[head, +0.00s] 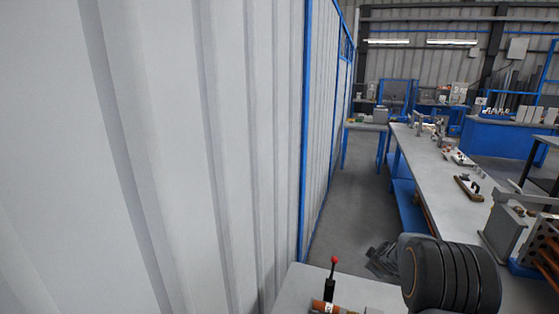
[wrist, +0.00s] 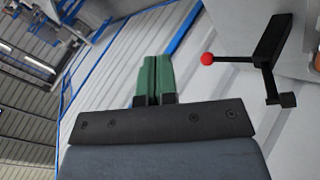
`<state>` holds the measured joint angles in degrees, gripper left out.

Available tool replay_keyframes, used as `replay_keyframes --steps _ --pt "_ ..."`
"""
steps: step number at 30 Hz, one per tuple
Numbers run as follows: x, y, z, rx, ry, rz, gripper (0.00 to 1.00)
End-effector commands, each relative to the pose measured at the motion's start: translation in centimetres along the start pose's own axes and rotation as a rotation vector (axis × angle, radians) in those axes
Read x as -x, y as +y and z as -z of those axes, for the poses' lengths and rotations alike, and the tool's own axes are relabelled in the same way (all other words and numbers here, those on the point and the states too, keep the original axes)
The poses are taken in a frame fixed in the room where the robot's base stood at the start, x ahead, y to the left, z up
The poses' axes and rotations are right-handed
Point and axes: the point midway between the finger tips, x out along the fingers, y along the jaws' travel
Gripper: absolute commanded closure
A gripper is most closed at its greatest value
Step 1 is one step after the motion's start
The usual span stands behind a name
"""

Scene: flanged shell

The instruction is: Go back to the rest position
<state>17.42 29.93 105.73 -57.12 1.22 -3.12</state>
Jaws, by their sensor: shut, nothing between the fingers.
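My gripper (wrist: 153,78) shows in the wrist view, with its two green fingers together and nothing between them. It points toward a white corrugated wall with a blue post. In the head view the gripper itself is not seen; a dark rounded ribbed part at the bottom right looks like my own arm. A lever with a red ball knob (head: 335,260) stands on a light surface (head: 362,291) at the bottom of the head view. The red knob also shows in the wrist view (wrist: 207,58), to the right of my gripper and apart from it.
The corrugated wall (head: 150,150) fills the left of the head view. A long workbench (head: 440,185) with tools and parts runs along the right. A grey floor aisle (head: 355,205) lies open between them. An orange cylindrical piece (head: 325,306) lies beside the lever.

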Motion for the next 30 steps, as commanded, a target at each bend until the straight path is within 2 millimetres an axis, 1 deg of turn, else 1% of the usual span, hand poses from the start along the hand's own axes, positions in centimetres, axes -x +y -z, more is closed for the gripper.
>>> replay_keyframes --steps 1,2,3,5,6,8,9,11,12,15,18,21,25,30 --pt "2.6 -0.3 -0.8 -0.092 -0.081 0.002 1.00" --pt "4.2 -0.8 -1.5 -0.154 -0.135 0.011 1.00" --pt "6.3 -1.7 -2.1 -0.231 -0.198 0.025 1.00" --pt "9.6 -3.3 -3.0 -0.344 -0.283 0.057 1.00" --pt "12.0 -4.5 -3.4 -0.414 -0.330 0.083 1.00" --pt "15.6 -6.7 -3.7 -0.513 -0.391 0.131 1.00" --pt "17.9 -8.2 -3.9 -0.571 -0.421 0.166 1.00" --pt "21.1 -10.5 -3.9 -0.646 -0.452 0.221 1.00" --pt "23.0 -11.8 -3.9 -0.687 -0.462 0.256 1.00" --pt "27.0 -14.7 -3.6 -0.759 -0.457 0.331 1.00" --pt "29.7 -16.3 -3.1 -0.793 -0.412 0.372 1.00" --pt "31.5 -16.8 -2.6 -0.801 -0.343 0.375 1.00" --pt "33.0 -16.5 -1.9 -0.789 -0.274 0.358 1.00" --pt "33.8 -16.3 -1.4 -0.780 -0.232 0.349 1.00"
